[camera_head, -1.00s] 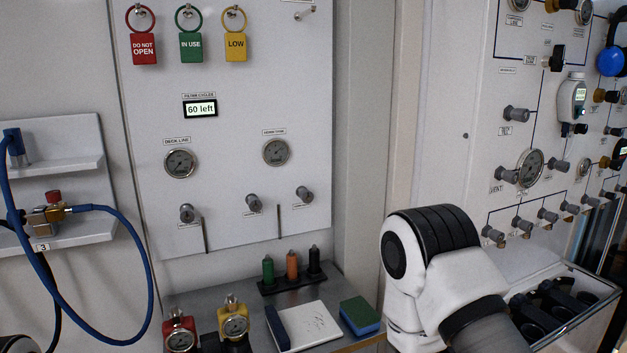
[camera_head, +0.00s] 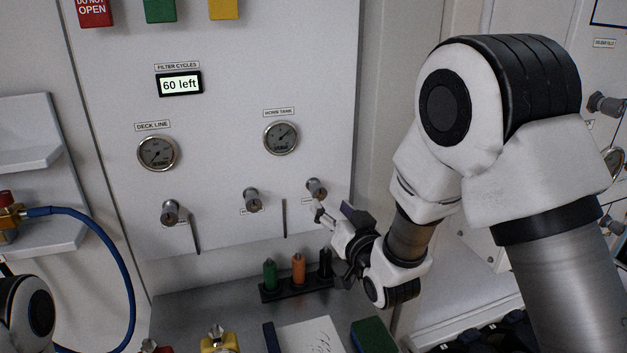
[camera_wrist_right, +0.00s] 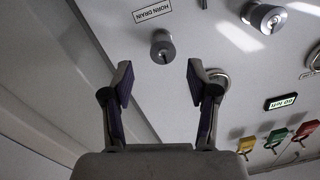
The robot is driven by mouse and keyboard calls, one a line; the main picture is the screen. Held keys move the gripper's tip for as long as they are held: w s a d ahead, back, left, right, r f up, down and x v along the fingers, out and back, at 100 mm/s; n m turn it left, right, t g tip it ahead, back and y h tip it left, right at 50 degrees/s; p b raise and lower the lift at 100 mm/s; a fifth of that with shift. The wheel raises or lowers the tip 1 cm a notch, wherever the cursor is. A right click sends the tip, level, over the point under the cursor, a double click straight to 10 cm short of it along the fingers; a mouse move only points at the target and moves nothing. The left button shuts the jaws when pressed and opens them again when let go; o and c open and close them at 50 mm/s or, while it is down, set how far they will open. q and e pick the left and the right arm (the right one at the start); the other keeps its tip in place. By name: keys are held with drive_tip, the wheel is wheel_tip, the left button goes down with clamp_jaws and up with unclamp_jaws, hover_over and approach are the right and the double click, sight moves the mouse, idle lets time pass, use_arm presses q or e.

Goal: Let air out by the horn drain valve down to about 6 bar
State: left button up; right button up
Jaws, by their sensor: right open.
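The horn drain valve is a grey round knob (camera_head: 315,188) at the lower right of the white panel. In the right wrist view the knob (camera_wrist_right: 162,46) sits beside its "HORN DRAIN" label (camera_wrist_right: 152,12). My right gripper (camera_head: 335,213) is just below and right of the knob in the head view. In the wrist view the open, empty gripper (camera_wrist_right: 162,82) has the knob beyond its fingertips, roughly centred between them and apart from them. The horn tank gauge (camera_head: 281,137) is above and left of the knob; its reading is too small to tell. My left gripper is out of view.
Two similar knobs (camera_head: 252,200) (camera_head: 170,212) and the deck line gauge (camera_head: 157,153) share the panel. A blue hose (camera_head: 118,262) hangs at left.

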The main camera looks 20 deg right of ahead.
sight(320, 193)
drive_tip(key=shift+w+a+r+p, duration=0.15)
drive_tip(key=shift+w+r+p, duration=0.3)
drive_tip(key=shift+w, duration=0.15)
drive_tip(key=shift+w+a+r+p, duration=0.15)
drive_tip(key=shift+w+r+p, duration=0.15)
drive_tip(key=shift+w+p, duration=0.2)
drive_tip(key=w, duration=0.2)
drive_tip(key=w+f, duration=0.1)
drive_tip(key=w, duration=0.1)
drive_tip(key=shift+w+a+f, duration=0.1)
drive_tip(key=shift+s, duration=0.2)
drive_tip(key=shift+s+r, duration=0.15)
drive_tip(key=shift+r, duration=0.05)
drive_tip(key=c, duration=0.4)
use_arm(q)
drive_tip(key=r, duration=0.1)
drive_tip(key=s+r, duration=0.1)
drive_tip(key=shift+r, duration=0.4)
use_arm(e)
clamp_jaws()
